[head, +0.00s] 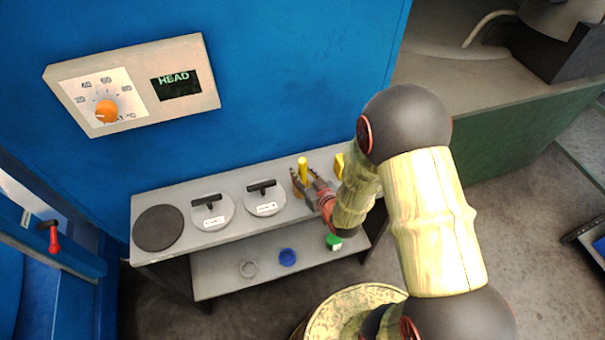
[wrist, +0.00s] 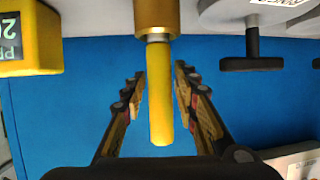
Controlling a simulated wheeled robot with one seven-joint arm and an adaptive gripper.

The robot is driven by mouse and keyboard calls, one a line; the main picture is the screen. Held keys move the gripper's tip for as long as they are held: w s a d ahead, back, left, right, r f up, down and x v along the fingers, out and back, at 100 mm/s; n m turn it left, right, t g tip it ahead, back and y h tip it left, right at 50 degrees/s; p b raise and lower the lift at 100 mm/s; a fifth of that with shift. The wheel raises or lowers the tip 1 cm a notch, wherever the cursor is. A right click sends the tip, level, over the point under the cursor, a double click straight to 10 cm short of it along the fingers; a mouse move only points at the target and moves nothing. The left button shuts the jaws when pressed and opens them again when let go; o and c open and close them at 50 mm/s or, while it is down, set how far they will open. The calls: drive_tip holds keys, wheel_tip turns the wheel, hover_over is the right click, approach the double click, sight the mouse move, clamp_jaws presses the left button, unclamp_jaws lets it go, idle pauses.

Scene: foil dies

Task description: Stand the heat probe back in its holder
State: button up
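The heat probe appears to be the yellow rod (head: 303,168), upright near the right end of the grey bench. In the wrist view its yellow handle (wrist: 160,95) meets a short grey neck at a brass cylinder (wrist: 156,18), which looks like the holder. The probe's lower part is hidden inside it. My gripper (head: 302,178) is at the probe. In the wrist view the fingers of my gripper (wrist: 160,88) are open, one on each side of the yellow handle, with blue gaps visible on both sides. The wrist picture shows the bench at its top.
Two grey discs with black handles (head: 212,210) (head: 266,196) and a dark round plate (head: 158,228) lie left on the bench. A yellow labelled block (wrist: 30,38) stands close beside the probe. A blue panel (head: 285,80) rises behind. The lower shelf (head: 225,280) holds small items.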

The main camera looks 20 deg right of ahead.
drive_tip(key=shift+o, duration=0.9)
drive_tip(key=v, duration=1.2)
drive_tip(key=shift+f, duration=0.1)
